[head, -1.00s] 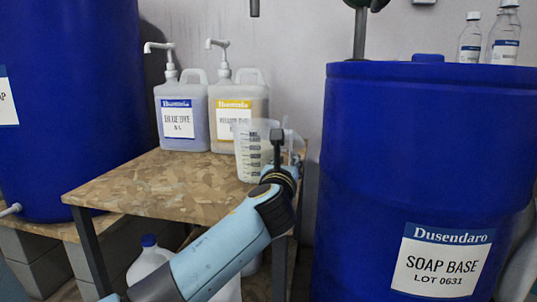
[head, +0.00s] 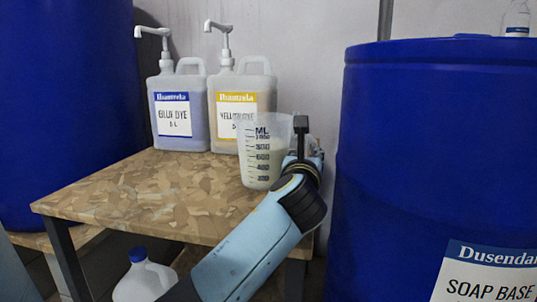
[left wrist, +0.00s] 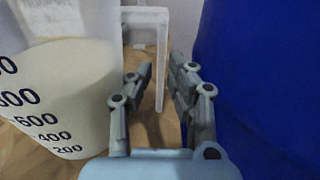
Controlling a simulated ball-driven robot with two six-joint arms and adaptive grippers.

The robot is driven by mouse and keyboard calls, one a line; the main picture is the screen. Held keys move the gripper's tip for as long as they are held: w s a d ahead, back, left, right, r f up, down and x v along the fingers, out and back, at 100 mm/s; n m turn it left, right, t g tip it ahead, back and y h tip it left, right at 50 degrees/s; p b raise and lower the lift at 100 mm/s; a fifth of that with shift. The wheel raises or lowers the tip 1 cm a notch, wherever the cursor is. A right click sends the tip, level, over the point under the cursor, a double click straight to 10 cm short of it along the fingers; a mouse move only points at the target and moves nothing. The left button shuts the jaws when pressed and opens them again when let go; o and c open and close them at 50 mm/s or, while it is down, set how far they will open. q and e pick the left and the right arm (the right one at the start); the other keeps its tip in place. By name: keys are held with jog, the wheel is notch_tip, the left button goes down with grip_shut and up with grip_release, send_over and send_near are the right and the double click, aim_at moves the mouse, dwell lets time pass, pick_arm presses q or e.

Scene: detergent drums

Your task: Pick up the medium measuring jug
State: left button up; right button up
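A translucent measuring jug (head: 262,165) with a dark ML scale and pale contents stands upright near the right edge of the wood-chip table. In the left wrist view the jug (left wrist: 60,95) fills the left side, and its pale, squared handle (left wrist: 162,60) shows in the middle. My left gripper (left wrist: 159,75) is open, with its fingers on either side of the handle's outer bar; I cannot tell whether they touch it. In the head view my left gripper (head: 301,140) is at the jug's right side and hides most of the handle. My right gripper is not in view.
A blue soap base drum (head: 430,150) stands close on the right of the table (head: 130,195). The blue dye jug (head: 180,110) and yellow dye jug (head: 240,105) with pumps stand behind. Another blue drum (head: 65,100) is at left. The table's front left is clear.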

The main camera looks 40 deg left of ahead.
pick_arm(q)
jog(key=shift+c, duration=0.2)
grip_shut()
jog(key=shift+r, duration=0.25)
